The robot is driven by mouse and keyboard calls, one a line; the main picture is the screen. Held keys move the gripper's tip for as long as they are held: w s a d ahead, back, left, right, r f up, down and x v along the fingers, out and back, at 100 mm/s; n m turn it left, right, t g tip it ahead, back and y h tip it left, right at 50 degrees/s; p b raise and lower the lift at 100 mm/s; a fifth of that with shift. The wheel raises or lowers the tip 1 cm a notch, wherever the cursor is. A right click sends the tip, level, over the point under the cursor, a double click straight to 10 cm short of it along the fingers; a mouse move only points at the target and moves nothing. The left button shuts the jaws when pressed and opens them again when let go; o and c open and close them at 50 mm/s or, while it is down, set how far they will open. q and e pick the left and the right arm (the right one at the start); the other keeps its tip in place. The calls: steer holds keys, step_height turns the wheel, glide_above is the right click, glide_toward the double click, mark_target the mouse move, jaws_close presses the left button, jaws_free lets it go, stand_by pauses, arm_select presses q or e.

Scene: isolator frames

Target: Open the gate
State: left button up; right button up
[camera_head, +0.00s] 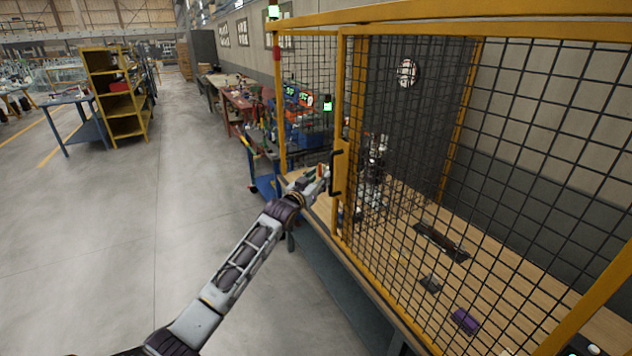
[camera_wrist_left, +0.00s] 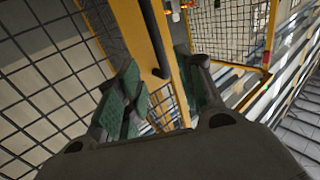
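The gate (camera_head: 349,120) is a yellow frame with black wire mesh, part of a caged enclosure over a wooden worktop. A dark, vertical bar handle (camera_head: 333,172) sits on its left upright; in the left wrist view the handle (camera_wrist_left: 156,45) runs down from the top. My left gripper (camera_head: 324,176) is right beside the handle in the head view. In the left wrist view my left gripper (camera_wrist_left: 163,92) is open, its two green-padded fingers apart, with the handle's lower end appearing in the gap between them. Contact cannot be told. My right gripper is out of view.
Inside the cage, a purple item (camera_head: 465,320) and dark parts lie on the worktop (camera_head: 400,255). A blue cart (camera_head: 265,165) stands left of the cage. A yellow shelf (camera_head: 122,100) stands farther back. The grey floor (camera_head: 130,240) to the left is clear.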

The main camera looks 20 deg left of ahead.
arm_select(q)
steer(key=shift+s+a, duration=0.1)
steer(key=shift+s, duration=0.6)
steer(key=shift+r, duration=0.1)
